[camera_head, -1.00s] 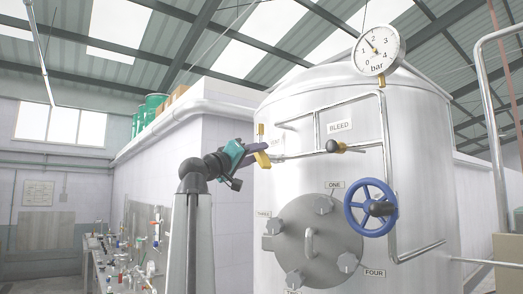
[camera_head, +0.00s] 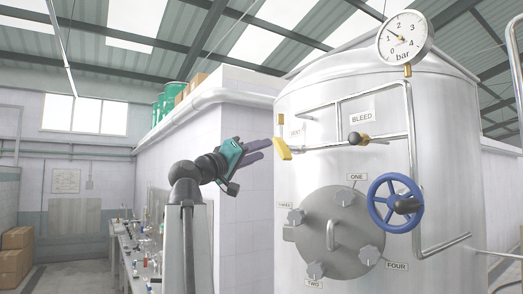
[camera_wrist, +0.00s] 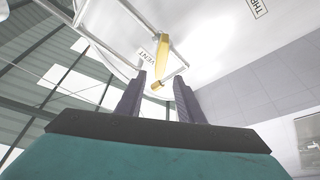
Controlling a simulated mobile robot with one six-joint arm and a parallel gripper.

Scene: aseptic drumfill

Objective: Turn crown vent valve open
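The vent valve's yellow handle (camera_head: 283,149) sits on a thin pipe at the tank's left side, below the "VENT" label (camera_head: 297,131). It slants down to the right in the head view. My gripper (camera_head: 269,148) is just left of the handle, with its fingers pointing at it. In the wrist view my gripper (camera_wrist: 160,76) is open, its two dark fingers apart. The yellow handle (camera_wrist: 162,52) shows between and beyond the fingertips there, with a short yellow end below. No grip on it shows. I cannot tell whether a finger touches it.
The steel tank (camera_head: 440,120) carries a pressure gauge (camera_head: 404,40), a black-knobbed bleed valve (camera_head: 357,138), a blue handwheel (camera_head: 395,203) and a round hatch (camera_head: 345,255) with several clamps. Pipes run close around the handle. A cluttered bench (camera_head: 128,255) stands at the left.

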